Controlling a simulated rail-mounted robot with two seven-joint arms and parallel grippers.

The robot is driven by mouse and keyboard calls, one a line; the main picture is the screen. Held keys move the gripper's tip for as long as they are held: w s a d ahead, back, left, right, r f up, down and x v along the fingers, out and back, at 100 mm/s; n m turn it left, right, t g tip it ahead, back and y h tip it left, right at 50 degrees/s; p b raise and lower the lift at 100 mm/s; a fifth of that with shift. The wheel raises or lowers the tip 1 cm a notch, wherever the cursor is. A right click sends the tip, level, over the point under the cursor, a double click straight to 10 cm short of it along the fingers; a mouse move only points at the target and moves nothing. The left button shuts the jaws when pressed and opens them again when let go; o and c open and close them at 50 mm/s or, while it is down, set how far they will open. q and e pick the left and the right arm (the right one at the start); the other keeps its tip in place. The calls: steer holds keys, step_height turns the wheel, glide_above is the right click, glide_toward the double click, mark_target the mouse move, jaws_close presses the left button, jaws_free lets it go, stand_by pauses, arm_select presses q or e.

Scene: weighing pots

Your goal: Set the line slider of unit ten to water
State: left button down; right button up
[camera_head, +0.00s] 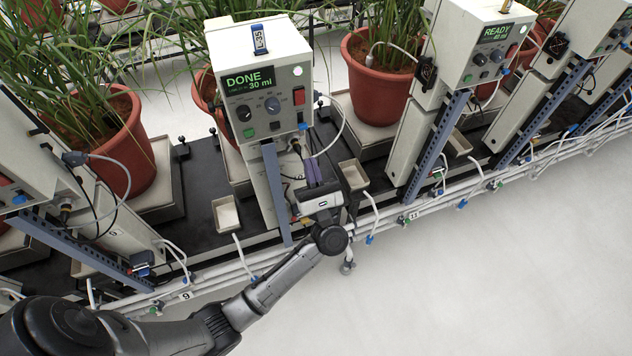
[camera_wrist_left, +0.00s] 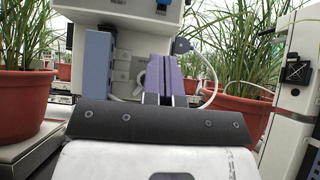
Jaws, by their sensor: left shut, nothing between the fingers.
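The middle control unit (camera_head: 262,85) stands between the posts numbered 9 and 11. Its green display reads DONE and 30 ml, and it also shows at the top of the wrist view (camera_wrist_left: 120,12). My left gripper (camera_head: 314,172) is just below the unit's box, in front of its post. Its purple fingers, also in the wrist view (camera_wrist_left: 166,72), are shut together and empty. A small pale curved part (camera_wrist_left: 141,80) shows just left of the fingers; I cannot tell whether they touch it. I cannot make out the line slider or its setting. My right gripper is not in view.
Blue-grey struts (camera_head: 276,190) and white pipes (camera_head: 390,222) run close to my left gripper. A white hose (camera_wrist_left: 208,75) curves to its right. A small tray (camera_head: 227,214) and potted plants (camera_head: 375,85) stand nearby. The pale floor (camera_head: 490,275) is clear.

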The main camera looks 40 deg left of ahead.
mark_target(305, 127)
arm_select(q)
step_height(305, 127, up, 6)
steer(key=w+a, duration=0.1)
steer(key=shift+a+p, duration=0.4)
steer(key=shift+p, duration=0.05)
step_height(305, 127, up, 2)
steer(key=shift+r+p, duration=0.2)
steer(key=shift+p, duration=0.1)
steer(key=shift+f, duration=0.15)
